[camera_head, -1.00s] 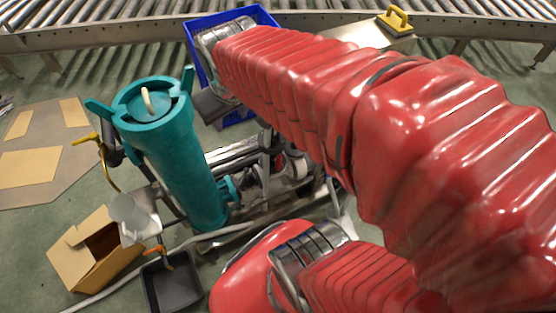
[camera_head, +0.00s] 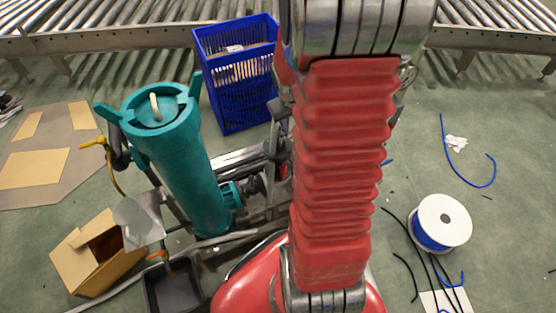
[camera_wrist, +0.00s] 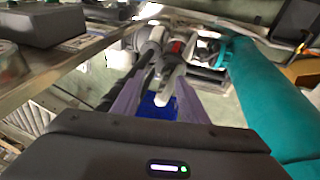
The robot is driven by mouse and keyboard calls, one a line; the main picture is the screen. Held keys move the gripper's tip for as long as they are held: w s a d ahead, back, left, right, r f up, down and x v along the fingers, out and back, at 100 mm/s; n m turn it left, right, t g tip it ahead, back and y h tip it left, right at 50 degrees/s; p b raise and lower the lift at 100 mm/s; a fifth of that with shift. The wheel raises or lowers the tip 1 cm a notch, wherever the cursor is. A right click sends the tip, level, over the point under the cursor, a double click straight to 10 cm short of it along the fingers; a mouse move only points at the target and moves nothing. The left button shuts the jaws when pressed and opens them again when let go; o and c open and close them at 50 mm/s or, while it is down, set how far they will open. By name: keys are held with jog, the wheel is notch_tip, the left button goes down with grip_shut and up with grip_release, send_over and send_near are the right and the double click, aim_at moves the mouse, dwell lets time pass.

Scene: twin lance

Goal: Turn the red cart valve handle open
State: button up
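A small red part (camera_wrist: 176,47) shows among grey pipe fittings near the top middle of the wrist view. It may be the valve handle, but it is too small and blurred to be sure. My gripper (camera_wrist: 158,90) has its two purple-grey fingers apart, with nothing visible held between them. The fingers point toward the grey fittings, and the red part lies beyond their tips. The teal cylinder (camera_head: 185,165) stands on the cart at left in the head view. It also shows at right in the wrist view (camera_wrist: 265,105). My red arm hides part of the cart in the head view.
A blue crate (camera_head: 238,85) stands behind the cart, before the roller conveyor (camera_head: 130,25). An open cardboard box (camera_head: 95,255) and a black tray (camera_head: 172,288) lie at lower left.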

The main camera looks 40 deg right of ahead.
jog(key=s+d+f+y, duration=0.1)
jog(key=s+d+f, duration=0.35)
jog(key=f, duration=0.55)
jog(key=s+d+f+m+g, duration=0.1)
jog(key=s+d+f, duration=0.3)
jog(key=f, duration=0.7)
jog(key=s+d+f+y, duration=0.1)
jog(key=s+d+f, duration=0.2)
jog(key=s+f, duration=0.5)
jog(key=n+t, duration=0.3)
jog(key=t, duration=1.4)
send_near(283, 170)
jog(key=s+r, duration=0.1)
jog(key=s, duration=0.4)
jog(key=shift+w+d+r+h, duration=0.1)
jog(key=shift+d+r+h, duration=0.1)
jog(key=shift+h, duration=0.1)
jog(key=shift+w, duration=0.15)
jog(key=w+d, duration=0.1)
jog(key=w, duration=1.2)
jog(key=shift+w, duration=0.25)
